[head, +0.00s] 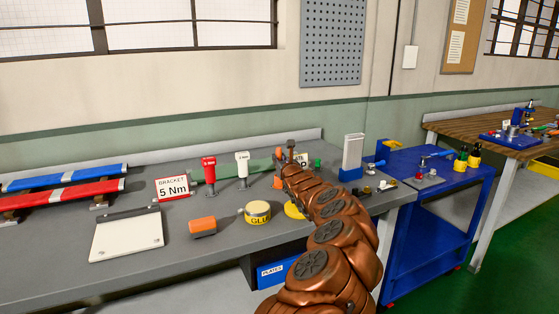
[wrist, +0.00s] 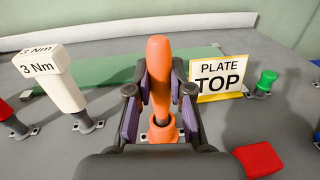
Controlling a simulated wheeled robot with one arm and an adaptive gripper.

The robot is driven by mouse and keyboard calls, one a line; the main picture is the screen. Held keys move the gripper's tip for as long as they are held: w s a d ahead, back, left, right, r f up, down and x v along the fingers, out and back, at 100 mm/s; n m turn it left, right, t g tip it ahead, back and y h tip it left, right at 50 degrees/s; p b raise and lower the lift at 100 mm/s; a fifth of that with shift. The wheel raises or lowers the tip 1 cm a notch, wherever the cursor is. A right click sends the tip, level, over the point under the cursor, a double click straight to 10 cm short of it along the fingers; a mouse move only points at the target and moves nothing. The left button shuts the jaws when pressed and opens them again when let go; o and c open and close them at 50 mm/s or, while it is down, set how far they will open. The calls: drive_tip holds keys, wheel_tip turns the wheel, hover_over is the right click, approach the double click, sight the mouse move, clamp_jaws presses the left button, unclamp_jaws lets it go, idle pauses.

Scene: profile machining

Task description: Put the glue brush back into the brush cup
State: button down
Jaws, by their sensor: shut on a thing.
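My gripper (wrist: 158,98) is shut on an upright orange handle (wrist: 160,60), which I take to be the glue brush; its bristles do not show. Directly below it is a wider orange part (wrist: 161,132) on a small bolted base, which may be the brush cup. I cannot tell whether the brush is inside it or just above. In the head view my gripper (head: 289,153) is at the back of the grey bench, with a bit of orange (head: 279,153) at its left side. The yellow glue tin (head: 257,213) stands nearer the front.
A white 3 Nm driver (wrist: 62,82) stands left of my gripper. The PLATE TOP sign (wrist: 219,79), a green knob (wrist: 266,81) and a red block (wrist: 258,160) are on the right. A red driver (head: 209,170) and orange block (head: 203,227) are further left.

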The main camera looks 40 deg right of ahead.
drive_tip(key=c, duration=1)
unclamp_jaws()
drive_tip(key=shift+o, duration=0.2)
drive_tip(key=shift+s, duration=0.15)
drive_tip(key=shift+s+a, duration=0.15)
drive_tip(key=shift+s, duration=0.3)
drive_tip(key=shift+v, duration=0.95)
drive_tip(key=v, duration=0.8)
drive_tip(key=shift+s+a, duration=0.25)
drive_tip(key=shift+s, duration=0.1)
drive_tip(key=shift+f, duration=0.1)
